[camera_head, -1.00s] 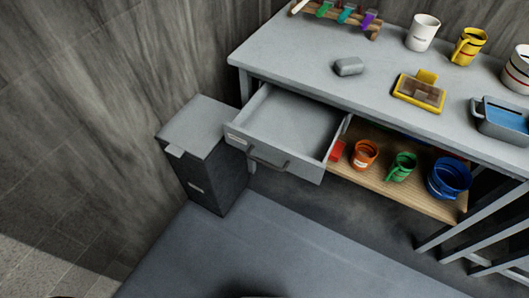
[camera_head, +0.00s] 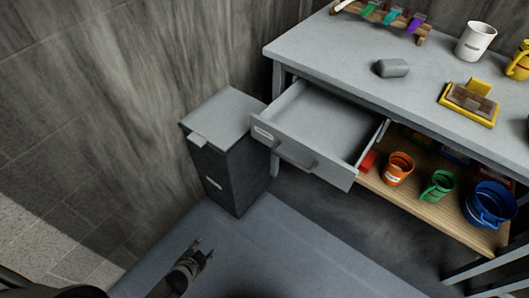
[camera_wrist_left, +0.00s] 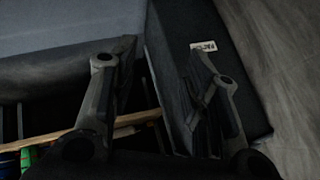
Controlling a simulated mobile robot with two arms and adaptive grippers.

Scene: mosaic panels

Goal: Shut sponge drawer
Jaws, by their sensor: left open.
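The grey drawer (camera_head: 310,141) is pulled out from under the left end of the grey workbench (camera_head: 335,52), and its inside looks empty. Its front has a bar handle (camera_head: 295,157) and a small label (camera_head: 264,133). A grey block (camera_head: 391,68), perhaps the sponge, lies on the bench top above. My left gripper (camera_head: 203,250) is low and to the left of the drawer, well apart from it, empty. In the left wrist view its two fingers (camera_wrist_left: 158,72) are spread. My right gripper does not show.
A dark bin (camera_head: 226,176) with a grey lid stands left of the drawer. Mugs, a rack of coloured clips (camera_head: 385,17) and a yellow tray (camera_head: 468,104) are on the bench. The lower shelf (camera_head: 432,208) holds orange, green and blue containers. The floor before the drawer is clear.

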